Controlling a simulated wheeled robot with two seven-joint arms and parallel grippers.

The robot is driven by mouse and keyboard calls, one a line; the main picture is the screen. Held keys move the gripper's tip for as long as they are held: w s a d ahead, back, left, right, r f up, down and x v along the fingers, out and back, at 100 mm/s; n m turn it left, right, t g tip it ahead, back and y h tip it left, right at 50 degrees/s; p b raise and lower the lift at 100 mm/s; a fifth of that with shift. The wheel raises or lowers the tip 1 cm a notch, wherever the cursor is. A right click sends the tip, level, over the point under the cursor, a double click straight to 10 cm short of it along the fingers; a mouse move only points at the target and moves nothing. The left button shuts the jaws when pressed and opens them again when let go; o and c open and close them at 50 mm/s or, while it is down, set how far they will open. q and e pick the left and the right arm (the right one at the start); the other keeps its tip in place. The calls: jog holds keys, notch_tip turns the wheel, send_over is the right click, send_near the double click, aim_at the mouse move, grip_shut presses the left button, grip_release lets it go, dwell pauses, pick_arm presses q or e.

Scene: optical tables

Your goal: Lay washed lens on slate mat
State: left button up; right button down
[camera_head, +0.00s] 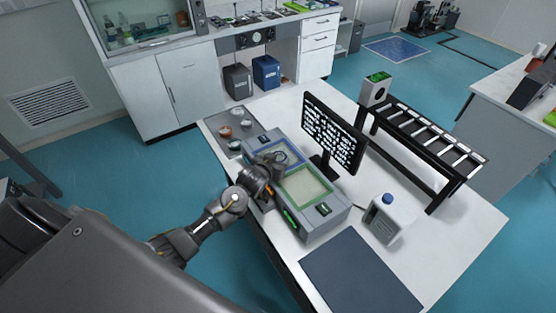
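The slate mat (360,275) lies flat and bare at the near edge of the white table. My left gripper (278,160) is over the blue-rimmed basin (296,153) of a grey two-basin unit, beside the green-rimmed basin (304,187). Its fingertips are small and partly hidden by its own body, so I cannot tell if it is open or shut. I cannot make out a lens in the gripper or basins. My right gripper is not in view.
A dark grey tray (215,124) with several small round items stands beyond the basins. A monitor (332,135) stands behind them. A white bottle with a blue cap (386,218) stands near the mat. A black rack (430,138) stands at the back right.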

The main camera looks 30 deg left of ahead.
pick_arm(q)
jog(key=o, duration=0.5)
jog(key=shift+c, duration=0.2)
jog(key=shift+f+b, duration=0.15)
jog(key=shift+b, duration=0.15)
jog(key=shift+s+d, duration=0.1)
jog(key=shift+s, duration=0.15)
jog(key=b+v, duration=0.2)
jog(key=v, duration=0.7)
jog(key=shift+s+r, duration=0.55)
jog(key=shift+r, duration=0.05)
